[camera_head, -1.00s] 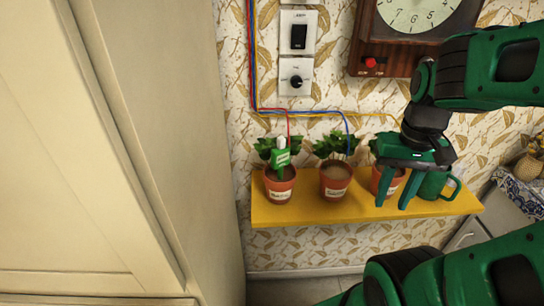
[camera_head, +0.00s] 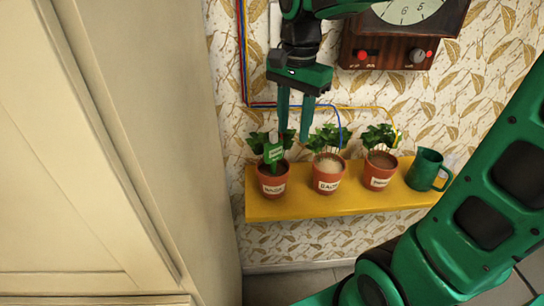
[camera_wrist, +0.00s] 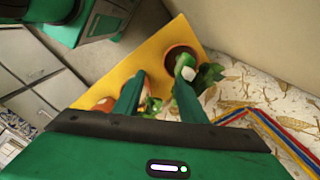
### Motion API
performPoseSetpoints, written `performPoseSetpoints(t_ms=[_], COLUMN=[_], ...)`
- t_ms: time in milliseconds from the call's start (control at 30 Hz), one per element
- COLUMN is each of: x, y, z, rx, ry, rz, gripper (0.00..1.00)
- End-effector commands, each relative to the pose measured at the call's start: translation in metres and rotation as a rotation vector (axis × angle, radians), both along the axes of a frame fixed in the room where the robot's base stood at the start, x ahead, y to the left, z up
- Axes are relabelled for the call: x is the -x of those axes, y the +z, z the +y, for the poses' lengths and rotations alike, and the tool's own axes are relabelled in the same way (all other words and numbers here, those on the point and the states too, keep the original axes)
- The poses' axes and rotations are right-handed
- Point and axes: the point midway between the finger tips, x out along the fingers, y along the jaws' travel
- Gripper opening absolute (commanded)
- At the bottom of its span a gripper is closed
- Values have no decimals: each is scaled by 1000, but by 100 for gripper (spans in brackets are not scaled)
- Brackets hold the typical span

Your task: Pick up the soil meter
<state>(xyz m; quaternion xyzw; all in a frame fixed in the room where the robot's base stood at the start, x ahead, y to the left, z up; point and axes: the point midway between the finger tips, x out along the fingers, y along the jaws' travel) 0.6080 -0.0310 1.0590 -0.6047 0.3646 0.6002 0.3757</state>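The soil meter (camera_head: 273,153) is a small green piece standing upright in the leftmost terracotta pot (camera_head: 272,187) on the yellow shelf. In the wrist view the soil meter (camera_wrist: 187,70) shows a white part on top, close to the right finger. My gripper (camera_head: 295,134) points down above and slightly right of the meter, between the left and middle pots in the head view. Its two fingers are apart with nothing between them. In the wrist view my gripper (camera_wrist: 160,70) also shows open. I cannot tell whether the right finger touches the meter.
The middle pot (camera_head: 327,182) and right pot (camera_head: 379,178) hold plants. A green pitcher (camera_head: 424,170) stands at the right end of the yellow shelf (camera_head: 300,208). Coloured wires (camera_head: 241,50) run along the wall. A wall clock (camera_head: 405,45) hangs above; a tall cream cabinet (camera_head: 110,150) is at left.

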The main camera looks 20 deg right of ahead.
Motion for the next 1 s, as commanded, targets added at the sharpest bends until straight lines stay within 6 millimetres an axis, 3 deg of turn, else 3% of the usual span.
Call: performPoseSetpoints(t_ms=[33, 200, 367, 700, 1000], x=[-10, -31, -40, -40, -41], y=[2, 0, -6, -51, -74], z=[15, 33, 35, 33, 34], rx=[-4, 0, 8, 9, 9], ry=[-30, -174, -251, -262, -261], rz=[3, 14, 18, 19, 20], gripper=[38, 38, 38, 38, 38])
